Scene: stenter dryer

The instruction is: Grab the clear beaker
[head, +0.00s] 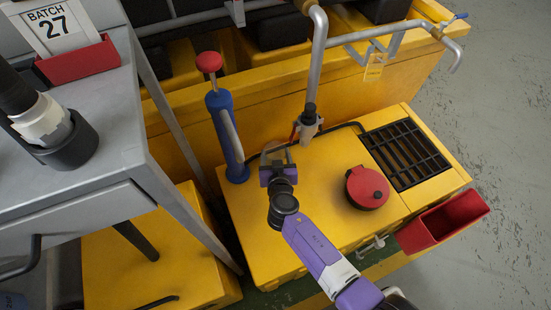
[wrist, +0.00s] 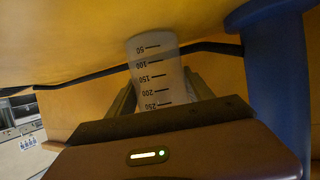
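The clear beaker (head: 275,154) stands on the yellow machine top, beside the blue cylinder. In the wrist view the beaker (wrist: 158,75) shows close up with black volume marks, upside down in the picture. My gripper (head: 277,168) is right at it, and in the wrist view my gripper's two fingers (wrist: 160,92) lie on either side of the beaker. The frames do not show clearly whether the fingers press on its wall. The part of the beaker nearest the gripper body is hidden.
A blue cylinder with a red knob (head: 222,125) stands close left of the beaker. A grey pipe with a nozzle (head: 309,115) hangs just right and behind. A red round lid (head: 367,187), black grille (head: 405,153) and red bin (head: 443,221) are farther right. A grey table (head: 115,140) is left.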

